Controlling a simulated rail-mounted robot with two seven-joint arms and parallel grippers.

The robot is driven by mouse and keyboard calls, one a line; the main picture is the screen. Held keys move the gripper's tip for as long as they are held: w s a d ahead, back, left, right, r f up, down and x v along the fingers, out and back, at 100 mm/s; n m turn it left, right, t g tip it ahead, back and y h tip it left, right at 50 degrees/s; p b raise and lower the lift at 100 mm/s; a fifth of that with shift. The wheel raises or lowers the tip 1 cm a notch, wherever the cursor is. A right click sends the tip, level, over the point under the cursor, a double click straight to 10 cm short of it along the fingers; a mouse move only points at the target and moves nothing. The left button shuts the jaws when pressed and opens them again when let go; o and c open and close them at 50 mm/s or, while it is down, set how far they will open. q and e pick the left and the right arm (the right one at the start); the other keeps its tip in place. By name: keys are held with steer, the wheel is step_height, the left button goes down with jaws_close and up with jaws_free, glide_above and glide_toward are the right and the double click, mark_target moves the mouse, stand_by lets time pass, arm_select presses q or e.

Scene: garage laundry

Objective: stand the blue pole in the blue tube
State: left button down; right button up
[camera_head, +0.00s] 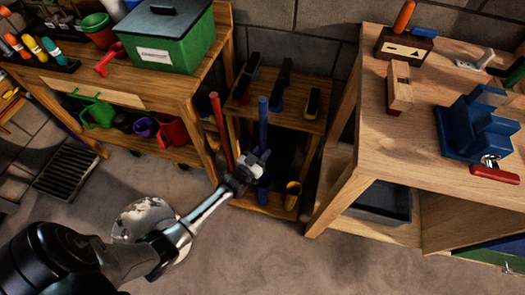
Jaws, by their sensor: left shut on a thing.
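The blue pole (263,122) stands upright in front of the small wooden rack, with its top near the rack's upper shelf. My left gripper (258,162) reaches in from the lower left and is shut on the blue pole around its lower part. A dark blue piece (263,190), seemingly the blue tube, shows just below my gripper on the rack's low shelf. The gripper hides where the pole meets it, so I cannot tell whether the pole's end is inside. My right gripper is not in view.
A red pole (221,130) leans just left of the blue pole. A yellow tube (292,195) stands to the right on the low shelf (277,207). Workbenches flank the rack, with a green box (168,42) on the left and a blue holder (475,125) on the right.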

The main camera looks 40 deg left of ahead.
arm_select(q)
steer(key=shift+f+b, duration=0.3)
steer(key=shift+f, duration=0.2)
steer(key=c, duration=0.8)
jaws_free()
steer(key=s+f+p, duration=0.1)
steer(key=s+p, duration=0.3)
steer(key=s, duration=0.9)
steer(key=shift+s+d, duration=0.35)
steer(key=shift+d, duration=0.1)
steer(key=shift+f, duration=0.2)
